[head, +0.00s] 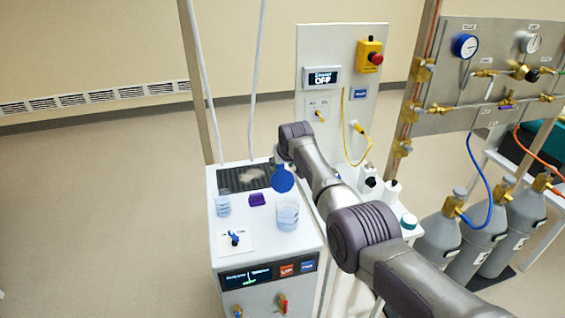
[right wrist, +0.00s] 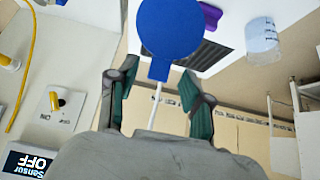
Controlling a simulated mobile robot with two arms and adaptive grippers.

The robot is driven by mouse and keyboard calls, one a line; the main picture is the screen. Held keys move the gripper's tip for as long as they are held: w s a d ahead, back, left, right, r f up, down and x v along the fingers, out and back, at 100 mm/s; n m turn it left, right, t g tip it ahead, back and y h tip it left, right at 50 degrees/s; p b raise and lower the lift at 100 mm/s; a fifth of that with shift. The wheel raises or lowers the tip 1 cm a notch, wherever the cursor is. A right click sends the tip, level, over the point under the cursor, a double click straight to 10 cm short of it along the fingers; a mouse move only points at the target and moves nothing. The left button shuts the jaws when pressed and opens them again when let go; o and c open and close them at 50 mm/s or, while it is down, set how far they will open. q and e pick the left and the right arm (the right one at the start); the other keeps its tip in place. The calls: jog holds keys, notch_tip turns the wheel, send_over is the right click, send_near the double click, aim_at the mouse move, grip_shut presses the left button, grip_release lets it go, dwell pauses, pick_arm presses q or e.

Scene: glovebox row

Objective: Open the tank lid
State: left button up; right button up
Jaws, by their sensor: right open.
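The tank lid is a round blue disc with a short tab. In the head view the lid (head: 283,179) stands tilted up at the back of a clear tank (head: 287,214) on the white bench. In the right wrist view the lid (right wrist: 172,28) shows face-on, its tab pointing towards my gripper. My right gripper (right wrist: 159,76) is open, its two fingers on either side of the tab with gaps visible. Whether it touches the lid cannot be told. In the head view this gripper is mostly hidden behind the lid and my wrist. My left gripper is not in view.
On the bench are a small clear beaker (head: 222,205), a purple block (head: 257,199), a dark grille (head: 243,177) and a blue-handled valve (head: 234,238). White bottles (head: 370,180) stand to the right. A panel with a red button (head: 377,58) rises behind.

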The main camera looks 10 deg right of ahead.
jog(key=shift+s, duration=0.1)
jog(key=v, duration=1.2)
